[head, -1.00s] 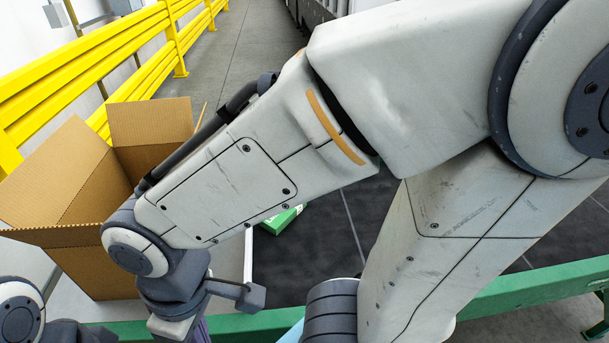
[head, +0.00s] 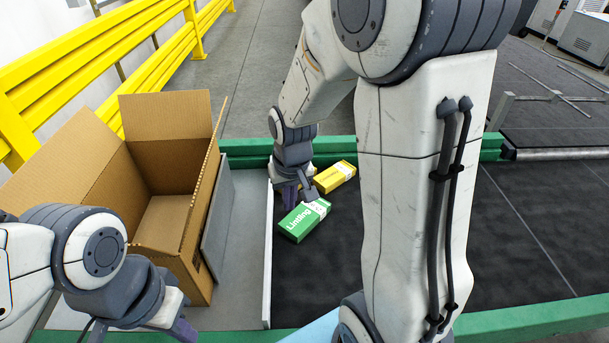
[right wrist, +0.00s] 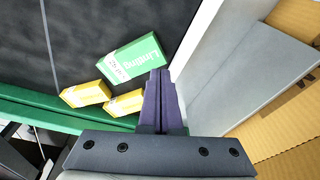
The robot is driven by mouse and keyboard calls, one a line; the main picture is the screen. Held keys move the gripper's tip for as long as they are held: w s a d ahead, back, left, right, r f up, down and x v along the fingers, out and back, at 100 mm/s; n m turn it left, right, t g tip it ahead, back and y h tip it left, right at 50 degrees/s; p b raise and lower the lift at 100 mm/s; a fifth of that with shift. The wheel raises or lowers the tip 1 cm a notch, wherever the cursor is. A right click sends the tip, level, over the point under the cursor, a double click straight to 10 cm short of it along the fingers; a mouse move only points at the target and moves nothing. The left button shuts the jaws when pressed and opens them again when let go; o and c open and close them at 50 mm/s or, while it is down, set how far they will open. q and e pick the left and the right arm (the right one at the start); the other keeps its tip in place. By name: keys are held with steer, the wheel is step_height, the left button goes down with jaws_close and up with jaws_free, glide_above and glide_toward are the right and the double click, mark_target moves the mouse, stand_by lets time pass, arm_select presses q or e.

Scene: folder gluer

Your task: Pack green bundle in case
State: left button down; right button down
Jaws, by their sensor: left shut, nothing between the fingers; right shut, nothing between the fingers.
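The green bundle (head: 297,226), a green box with white lettering and a white band, lies flat on the black conveyor belt (head: 420,265) near its left side. It also shows in the right wrist view (right wrist: 145,58). My left gripper (head: 178,331) is shut at the bottom left, in front of the case.
A yellow bundle (head: 338,176) lies behind the green one, with a second yellow bundle (right wrist: 126,103) beside it, partly hidden in the head view. A metal side rail (head: 268,270) stands between belt and case. A green frame beam (head: 240,147) runs behind. The belt's right is clear.

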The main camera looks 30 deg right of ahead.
steer(key=w+d+f+m+g, duration=0.1)
steer(key=w+d+f+m, duration=0.15)
steer(key=w+d, duration=0.35)
steer(key=w+d+f+m+g, duration=0.1)
steer(key=w+d+f+m, duration=0.1)
steer(key=w+d+m, duration=0.45)
steer(key=f+n, duration=0.1)
steer(key=f, duration=0.2)
steer(key=s+d+f+n+p, duration=0.1)
steer(key=f, duration=0.4)
steer(key=shift+s+d+f+n+p, duration=0.3)
steer(key=shift+d+n+p, duration=0.1)
